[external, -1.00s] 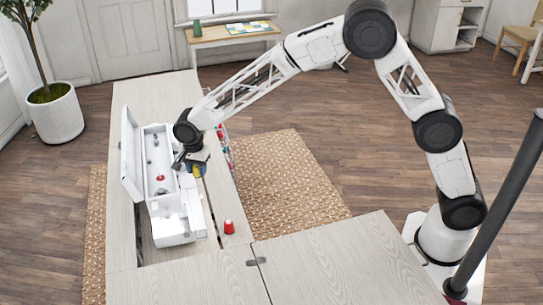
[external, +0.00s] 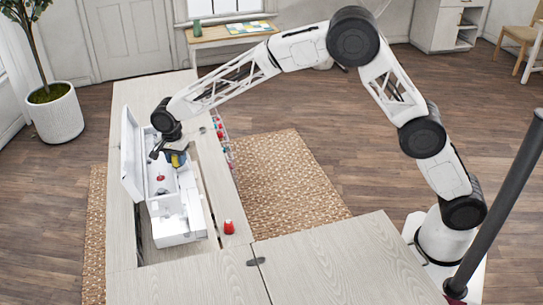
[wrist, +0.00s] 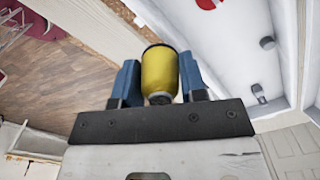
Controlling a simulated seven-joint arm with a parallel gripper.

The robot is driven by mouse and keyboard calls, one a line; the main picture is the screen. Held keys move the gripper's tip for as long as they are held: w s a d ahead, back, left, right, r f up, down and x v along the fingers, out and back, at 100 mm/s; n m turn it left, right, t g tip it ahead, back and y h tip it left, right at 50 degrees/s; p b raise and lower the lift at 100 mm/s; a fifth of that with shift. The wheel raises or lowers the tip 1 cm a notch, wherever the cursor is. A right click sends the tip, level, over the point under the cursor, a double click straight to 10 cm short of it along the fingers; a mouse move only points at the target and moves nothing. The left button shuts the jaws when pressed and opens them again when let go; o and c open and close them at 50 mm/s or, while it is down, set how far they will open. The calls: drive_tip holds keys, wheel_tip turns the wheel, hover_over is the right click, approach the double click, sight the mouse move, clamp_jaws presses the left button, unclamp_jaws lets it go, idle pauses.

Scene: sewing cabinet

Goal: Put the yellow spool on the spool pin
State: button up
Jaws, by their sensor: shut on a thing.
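The yellow spool (external: 179,161) is held by my gripper (external: 174,157) over the right side of the white sewing machine (external: 178,229). In the wrist view the yellow spool (wrist: 160,72) sits between the two blue fingers of my gripper (wrist: 160,80), which are shut on its sides. The machine's top is open, with its lid (external: 130,160) raised on the left. Inside the machine, small grey posts (wrist: 267,42) and a red round part (external: 160,178) show. I cannot tell which post is the spool pin.
A red spool (external: 229,227) stands on the wooden cabinet top (external: 240,275) to the right of the machine. Several coloured spools (external: 224,145) line the cabinet's right side. The raised lid forms a wall on the machine's left. The front cabinet top is mostly clear.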

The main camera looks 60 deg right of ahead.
drive_tip(key=shift+w+a, duration=0.1)
idle(0.3)
drive_tip(key=shift+w+a+f, duration=0.15)
drive_tip(key=shift+w+a, duration=1.05)
drive_tip(key=shift+w+a+f, duration=0.1)
drive_tip(key=shift+w+a, duration=1.05)
drive_tip(key=shift+f, duration=1.25)
idle(1.2)
drive_tip(key=o, duration=1)
drive_tip(key=shift+c, duration=0.2)
drive_tip(key=shift+r, duration=0.1)
drive_tip(key=shift+r, duration=3.8)
